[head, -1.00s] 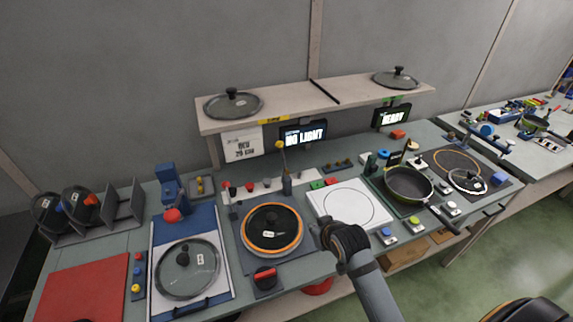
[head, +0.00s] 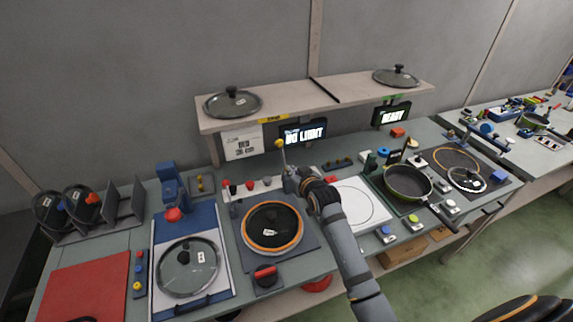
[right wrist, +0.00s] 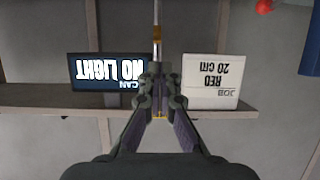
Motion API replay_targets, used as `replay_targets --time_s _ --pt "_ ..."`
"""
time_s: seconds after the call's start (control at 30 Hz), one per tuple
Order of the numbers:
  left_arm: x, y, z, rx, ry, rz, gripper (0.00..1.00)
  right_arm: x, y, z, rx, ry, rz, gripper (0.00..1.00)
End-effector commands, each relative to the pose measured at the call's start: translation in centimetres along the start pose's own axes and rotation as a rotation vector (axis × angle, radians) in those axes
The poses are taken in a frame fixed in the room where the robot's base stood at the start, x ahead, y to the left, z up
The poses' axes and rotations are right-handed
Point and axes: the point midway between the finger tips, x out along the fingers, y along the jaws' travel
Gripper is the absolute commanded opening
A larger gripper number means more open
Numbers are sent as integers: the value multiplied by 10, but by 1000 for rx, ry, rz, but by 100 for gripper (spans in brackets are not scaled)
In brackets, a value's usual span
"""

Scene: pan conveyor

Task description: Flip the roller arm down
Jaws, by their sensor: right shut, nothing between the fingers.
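The roller arm appears to be the thin upright rod with a yellow ball (head: 279,144) on top, behind the orange-ringed pan station. In the head view it stands raised and leans slightly left. My right gripper (head: 290,180) is at the rod's lower part, and hides its base. In the right wrist view the closed fingertips (right wrist: 158,72) lie in line with a thin rod with an orange-brown band (right wrist: 157,33). I cannot tell whether they touch it. The gripper holds nothing. My left gripper is not in view.
The orange-ringed pan (head: 272,227) sits in front, left of my right arm. A white plate (head: 362,203) and a black pan (head: 408,183) are to the right. The shelf (head: 315,102) with lids overhangs behind. The NO LIGHT screen (head: 303,133) hangs beneath it.

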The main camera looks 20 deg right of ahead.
Motion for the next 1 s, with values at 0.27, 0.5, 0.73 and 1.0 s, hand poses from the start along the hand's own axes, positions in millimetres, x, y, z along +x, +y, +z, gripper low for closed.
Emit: replay_targets --time_s 0.27,0.5,0.73,1.0 --pt "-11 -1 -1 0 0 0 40 48 0 -2 0 -1 0 0" --pt "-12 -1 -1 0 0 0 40 61 0 0 -1 0 0 0" --pt "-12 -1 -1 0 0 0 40 61 0 0 -1 0 0 0" --pt "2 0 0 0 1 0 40 62 9 8 -2 31 1 0"
